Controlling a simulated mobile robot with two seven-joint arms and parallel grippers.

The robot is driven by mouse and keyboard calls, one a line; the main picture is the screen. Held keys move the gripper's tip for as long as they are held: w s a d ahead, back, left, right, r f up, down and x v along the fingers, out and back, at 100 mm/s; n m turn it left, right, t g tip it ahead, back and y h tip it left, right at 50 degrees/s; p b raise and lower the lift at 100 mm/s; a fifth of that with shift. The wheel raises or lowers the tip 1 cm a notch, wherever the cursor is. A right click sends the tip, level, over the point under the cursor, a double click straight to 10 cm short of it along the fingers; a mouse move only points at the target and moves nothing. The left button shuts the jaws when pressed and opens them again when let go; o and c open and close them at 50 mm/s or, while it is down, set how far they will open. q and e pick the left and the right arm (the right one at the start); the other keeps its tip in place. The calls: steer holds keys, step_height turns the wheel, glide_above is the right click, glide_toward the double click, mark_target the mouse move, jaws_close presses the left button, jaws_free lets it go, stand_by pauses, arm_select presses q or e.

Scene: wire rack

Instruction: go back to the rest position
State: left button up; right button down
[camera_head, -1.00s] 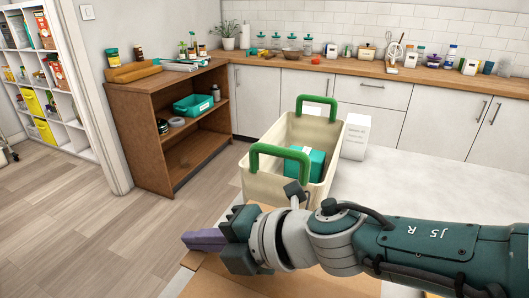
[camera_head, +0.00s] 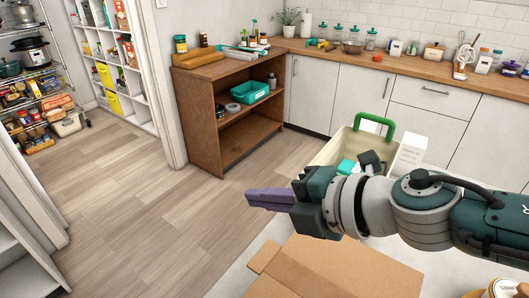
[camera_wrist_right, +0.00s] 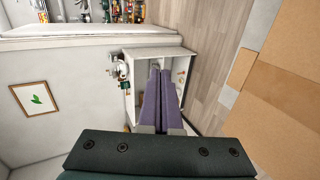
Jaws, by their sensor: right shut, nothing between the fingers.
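My right gripper (camera_head: 250,200) reaches in from the right in the head view, above the floor and the table's left edge. Its purple fingers point left. In the right wrist view the two fingers (camera_wrist_right: 160,75) lie closed together with nothing between them. The gripper is apart from everything around it. My left gripper is in neither view.
A cream crate (camera_head: 327,154) with green handles stands behind my right arm, partly hidden, beside a white box (camera_head: 410,150). A cardboard box (camera_head: 345,270) lies below the arm. A wooden shelf (camera_head: 205,125) and wire rack (camera_head: 75,100) stand left. Floor between is clear.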

step_height(320, 180, up, 5)
steer(key=a+m+t, duration=0.2)
steer(key=m+t, duration=0.2)
steer(key=m, duration=0.3)
steer(key=s+d+f+m+g+h, duration=0.35)
steer(key=s+d+m+h, duration=0.65)
steer(key=s+d+m, duration=0.6)
steer(key=s+d+m+g, duration=0.4)
steer(key=s+d, duration=0.1)
steer(key=s, duration=0.5)
step_height(320, 180, up, 23)
steer(key=p, duration=2.2)
steer(key=shift+w+p, duration=0.25)
steer(key=shift+p, duration=0.1)
steer(key=shift+d, duration=0.1)
